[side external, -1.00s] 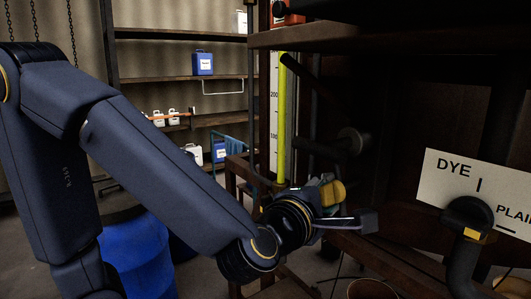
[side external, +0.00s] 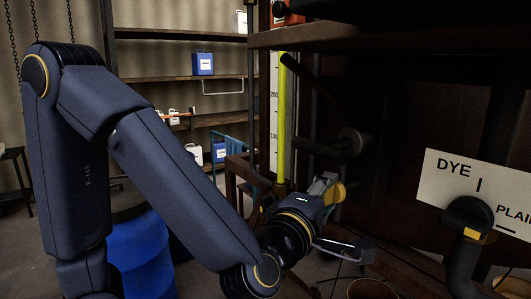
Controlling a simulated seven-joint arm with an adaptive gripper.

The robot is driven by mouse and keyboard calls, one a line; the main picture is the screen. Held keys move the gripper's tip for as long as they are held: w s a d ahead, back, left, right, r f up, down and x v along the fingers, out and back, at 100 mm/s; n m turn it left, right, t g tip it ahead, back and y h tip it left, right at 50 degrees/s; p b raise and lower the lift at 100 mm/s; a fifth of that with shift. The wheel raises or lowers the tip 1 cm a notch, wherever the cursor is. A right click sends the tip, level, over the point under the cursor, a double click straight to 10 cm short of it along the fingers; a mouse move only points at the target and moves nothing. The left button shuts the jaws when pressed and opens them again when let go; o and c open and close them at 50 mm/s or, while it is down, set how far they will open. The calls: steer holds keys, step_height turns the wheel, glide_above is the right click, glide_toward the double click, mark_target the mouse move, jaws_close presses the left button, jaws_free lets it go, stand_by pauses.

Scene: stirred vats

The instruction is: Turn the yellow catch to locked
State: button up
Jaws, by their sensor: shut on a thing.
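The yellow catch (side external: 339,191) shows as a small rounded yellow piece just beyond my fingertips, at the dark frame right of the centre. My gripper (side external: 326,187) is shut on it, with the fingers reaching up and to the right from the wrist. The fingers hide the near side of the catch. I cannot tell from this view whether it stands at locked.
A yellow-green sight tube (side external: 282,120) with a scale stands just above and left of my gripper. A white DYE/PLAIN sign (side external: 452,172) and a dark valve handle (side external: 467,212) are to the right. A blue barrel (side external: 142,255) stands behind my arm.

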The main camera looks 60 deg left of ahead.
steer(key=o, duration=1.2)
steer(key=shift+c, duration=0.2)
steer(key=v, duration=1.2)
